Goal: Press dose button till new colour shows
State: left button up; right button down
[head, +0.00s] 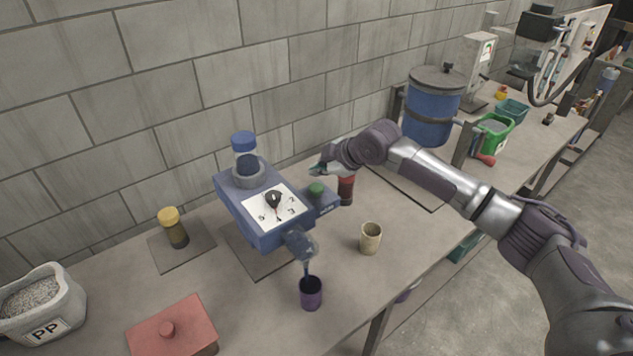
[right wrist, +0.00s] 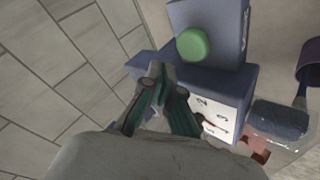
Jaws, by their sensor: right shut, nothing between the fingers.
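The blue dosing machine (head: 250,215) stands on the bench with a numbered white dial plate (head: 274,205) and a black knob. Its green dose button (head: 316,189) sits on a side block; the button also shows in the right wrist view (right wrist: 193,44). A clear spout holds bluish material above a purple cup (head: 311,293). A blue-capped bottle (head: 244,150) stands upside down on top. My right gripper (head: 318,170) is shut and empty, above and behind the button, apart from it. In the right wrist view its fingertips (right wrist: 156,70) are beside the button. My left gripper is not in view.
A beige cup (head: 370,238) stands right of the purple cup. A dark red-filled jar (head: 346,190) stands close to the button block, under my right wrist. A yellow-capped jar (head: 174,228), red lidded box (head: 172,330) and PP bag (head: 42,305) are at left. A blue drum (head: 431,110) stands behind.

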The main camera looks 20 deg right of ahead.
aim_at(318, 188)
jog(key=shift+r+p, duration=1.05)
jog(key=shift+r, duration=0.5)
jog(key=shift+f, duration=0.1)
jog(key=shift+s, duration=0.1)
